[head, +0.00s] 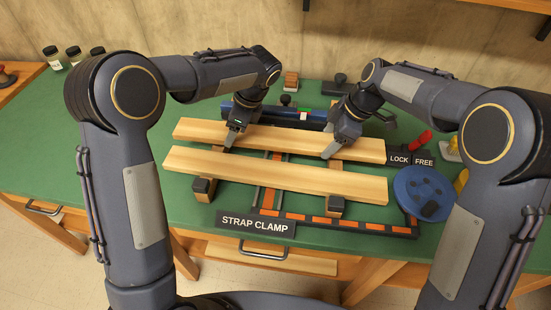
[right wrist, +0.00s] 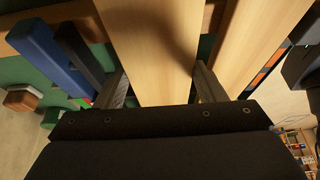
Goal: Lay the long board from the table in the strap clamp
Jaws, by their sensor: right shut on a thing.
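Two long pale boards lie nearly parallel in the head view. The rear board (head: 285,142) passes under both my grippers. The front board (head: 270,175) lies across dark-capped wooden blocks of the strap clamp (head: 290,216), a dark frame with orange bands. My right gripper (head: 328,150) is shut on the rear board, its fingers along both long edges; the right wrist view shows this board (right wrist: 150,50) between them. My left gripper (head: 231,143) is at the rear board's left half, one finger over its near edge. The far finger is hidden. I cannot tell whether the rear board rests on anything.
A blue bar (head: 258,115) lies behind the rear board. LOCK and FREE labels (head: 411,160), a red handle (head: 424,138) and a blue disc (head: 410,190) are at the right. Small jars (head: 52,57) stand at the far left. The green table is clear at left.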

